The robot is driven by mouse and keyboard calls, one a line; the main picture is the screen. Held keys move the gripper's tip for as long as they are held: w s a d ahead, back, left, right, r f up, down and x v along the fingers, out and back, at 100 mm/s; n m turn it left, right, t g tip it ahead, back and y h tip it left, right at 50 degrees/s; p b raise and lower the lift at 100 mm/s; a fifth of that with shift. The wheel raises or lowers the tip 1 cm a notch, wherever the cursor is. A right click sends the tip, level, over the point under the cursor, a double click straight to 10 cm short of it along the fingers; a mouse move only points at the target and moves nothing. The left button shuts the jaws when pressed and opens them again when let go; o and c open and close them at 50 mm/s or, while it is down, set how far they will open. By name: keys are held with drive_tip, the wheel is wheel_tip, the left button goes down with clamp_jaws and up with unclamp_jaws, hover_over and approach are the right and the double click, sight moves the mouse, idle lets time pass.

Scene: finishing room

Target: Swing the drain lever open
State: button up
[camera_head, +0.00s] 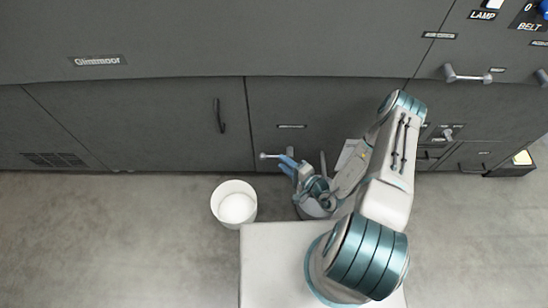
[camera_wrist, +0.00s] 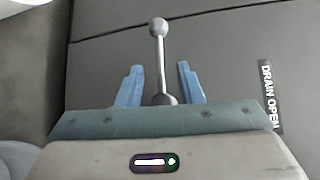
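A "DRAIN OPEN" label (camera_wrist: 270,95) is on the dark panel to the right. In the head view the lever (camera_head: 270,155) sticks out from the lower cabinet front, and my open gripper (camera_head: 287,160) is at its right end.
A white bucket (camera_head: 217,201) stands on the floor left of my base. A dark door handle (camera_head: 219,115) is on the cabinet to the left of the lever. Another silver lever (camera_head: 467,75) is higher at right. The floor at left is clear.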

sight(275, 156)
drive_tip(key=b+x, duration=0.1)
drive_tip(key=x, duration=0.4)
drive_tip(key=shift+w+a, duration=0.25)
clamp_jaws()
